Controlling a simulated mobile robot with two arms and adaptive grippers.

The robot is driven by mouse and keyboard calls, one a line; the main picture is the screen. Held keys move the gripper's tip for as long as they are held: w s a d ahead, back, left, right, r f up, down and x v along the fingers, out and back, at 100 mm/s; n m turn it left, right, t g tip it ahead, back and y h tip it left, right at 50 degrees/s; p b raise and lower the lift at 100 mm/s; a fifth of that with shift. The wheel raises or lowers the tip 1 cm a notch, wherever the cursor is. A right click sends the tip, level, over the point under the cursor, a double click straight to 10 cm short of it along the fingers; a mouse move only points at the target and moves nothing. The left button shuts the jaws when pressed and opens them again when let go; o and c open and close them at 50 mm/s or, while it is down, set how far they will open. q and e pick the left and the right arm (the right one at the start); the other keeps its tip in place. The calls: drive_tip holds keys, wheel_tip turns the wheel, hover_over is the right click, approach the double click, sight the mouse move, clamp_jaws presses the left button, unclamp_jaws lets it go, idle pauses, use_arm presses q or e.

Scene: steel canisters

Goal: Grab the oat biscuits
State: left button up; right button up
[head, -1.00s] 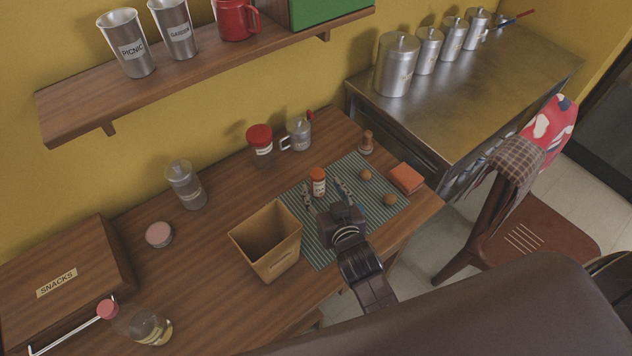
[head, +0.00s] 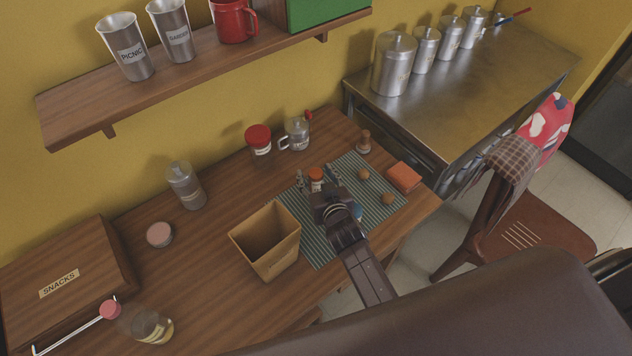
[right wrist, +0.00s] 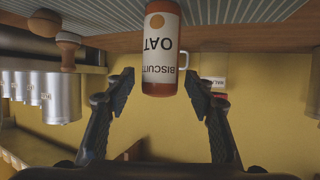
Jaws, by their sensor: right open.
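The oat biscuits container (head: 316,174) is a small orange cylinder with a white label. It stands on the striped mat (head: 326,245). In the right wrist view, which is upside down, the container (right wrist: 160,50) shows its OAT BISCUITS label between the two fingers. My right gripper (head: 318,182) is open, its fingers reaching to either side of the container. In the wrist view there is a gap between each fingertip and the container, so the gripper (right wrist: 159,80) is not closed on it. My left gripper is not in view.
A tan open bin (head: 268,243) stands just left of my right arm. On the mat are round brown items (head: 387,198). An orange block (head: 403,178), a wooden stamp-like piece (head: 364,142), a red-lidded jar (head: 259,140) and a glass mug (head: 298,133) are nearby.

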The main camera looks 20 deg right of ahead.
drive_tip(key=shift+c, duration=0.2)
drive_tip(key=c, duration=1.3)
drive_tip(key=shift+o, duration=0.2)
wheel_tip(320, 180, up, 20)
